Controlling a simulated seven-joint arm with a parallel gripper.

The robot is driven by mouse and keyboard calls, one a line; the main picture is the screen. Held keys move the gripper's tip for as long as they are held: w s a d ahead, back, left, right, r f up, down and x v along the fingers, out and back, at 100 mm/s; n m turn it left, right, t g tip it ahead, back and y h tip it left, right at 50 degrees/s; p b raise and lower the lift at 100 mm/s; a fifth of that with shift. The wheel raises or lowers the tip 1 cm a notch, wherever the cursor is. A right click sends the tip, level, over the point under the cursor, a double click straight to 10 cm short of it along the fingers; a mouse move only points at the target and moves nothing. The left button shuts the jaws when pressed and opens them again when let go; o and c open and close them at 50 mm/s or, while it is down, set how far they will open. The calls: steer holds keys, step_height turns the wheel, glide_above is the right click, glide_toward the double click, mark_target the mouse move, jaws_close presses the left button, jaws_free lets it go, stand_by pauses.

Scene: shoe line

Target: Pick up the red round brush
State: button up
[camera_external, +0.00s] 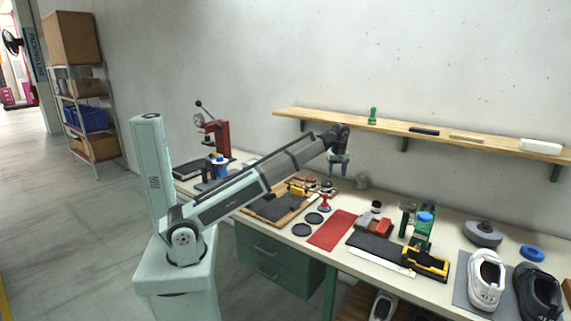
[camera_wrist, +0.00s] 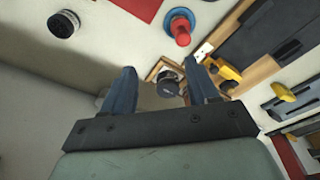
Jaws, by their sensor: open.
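The red round brush (camera_external: 324,203) stands upright on the workbench, between the wooden tray and the red mat. In the wrist view its red handle (camera_wrist: 180,32) rises from a blue-rimmed round base near the top, beyond the fingertips. My gripper (camera_external: 338,170) hangs above the back of the bench, behind the brush and apart from it. In the wrist view my gripper's two blue fingers (camera_wrist: 161,70) are spread wide with nothing held. A small dark-topped round item (camera_wrist: 168,84) shows below, between the fingers.
A black-and-white jar (camera_wrist: 63,24) stands apart at upper left in the wrist view. A wall shelf (camera_external: 470,138) runs behind.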

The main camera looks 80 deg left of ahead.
mark_target(325, 195)
steer(key=s+a+f+h, duration=0.1)
steer(key=s+a+h, duration=0.1)
steer(key=s+a, duration=0.2)
step_height(325, 195, down, 8)
steer(key=shift+w+d+f, duration=0.1)
steer(key=shift+w+d, duration=0.05)
steer(key=shift+d+f, duration=0.15)
steer(key=shift+f, duration=2.4)
steer(key=shift+c, duration=0.2)
jaws_close()
